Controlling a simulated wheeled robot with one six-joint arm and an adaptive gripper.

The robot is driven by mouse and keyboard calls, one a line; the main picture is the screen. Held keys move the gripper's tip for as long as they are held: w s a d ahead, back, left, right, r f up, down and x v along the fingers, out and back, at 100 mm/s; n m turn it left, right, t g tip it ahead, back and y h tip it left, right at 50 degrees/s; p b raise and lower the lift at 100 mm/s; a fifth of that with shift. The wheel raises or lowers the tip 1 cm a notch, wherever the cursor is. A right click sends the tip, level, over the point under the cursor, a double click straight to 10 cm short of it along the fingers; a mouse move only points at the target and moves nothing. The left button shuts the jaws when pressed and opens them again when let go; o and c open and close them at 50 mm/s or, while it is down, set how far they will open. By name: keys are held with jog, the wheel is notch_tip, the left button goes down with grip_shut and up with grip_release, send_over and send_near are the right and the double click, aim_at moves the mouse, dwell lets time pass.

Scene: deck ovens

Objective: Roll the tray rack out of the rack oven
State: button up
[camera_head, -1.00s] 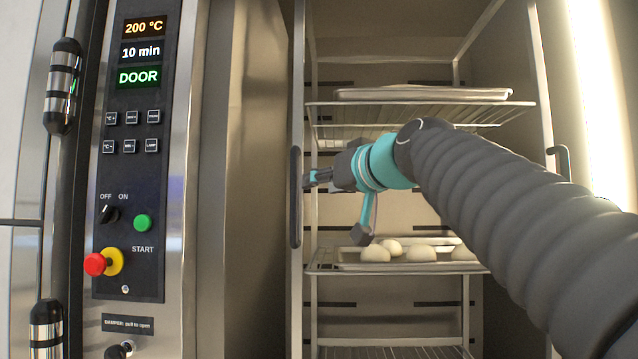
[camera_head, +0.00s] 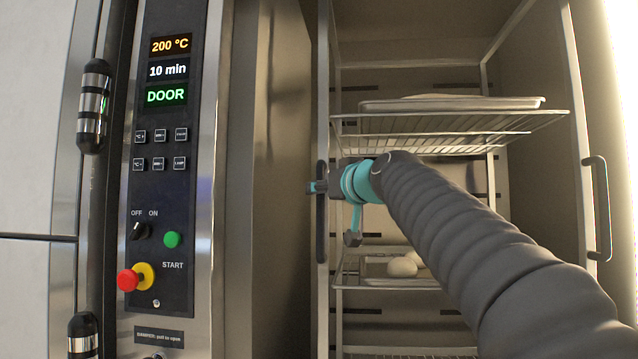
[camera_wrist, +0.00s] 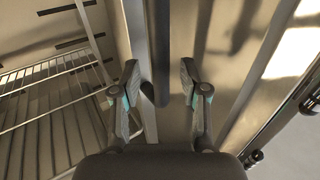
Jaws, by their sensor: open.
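The tray rack (camera_head: 574,150) stands inside the open rack oven, with wire shelves and metal trays. A pale tray (camera_head: 450,103) lies on the upper shelf, and pale dough balls (camera_head: 403,266) lie on a lower one. A dark upright handle (camera_head: 321,240) is on the rack's left post. My gripper (camera_head: 315,187) is open at this handle, its tips reaching past it in the head view. In the wrist view the dark handle (camera_wrist: 160,40) runs between the two spread fingers, with a gap on each side. My arm hides part of the lower shelves.
A second handle (camera_head: 598,210) is on the rack's right post. The oven control panel (camera_head: 165,205) left of the opening reads 200 °C, 10 min and DOOR. The oven's steel front edge (camera_head: 228,120) stands close left of the rack.

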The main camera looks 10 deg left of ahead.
jog(key=shift+x, duration=1.1)
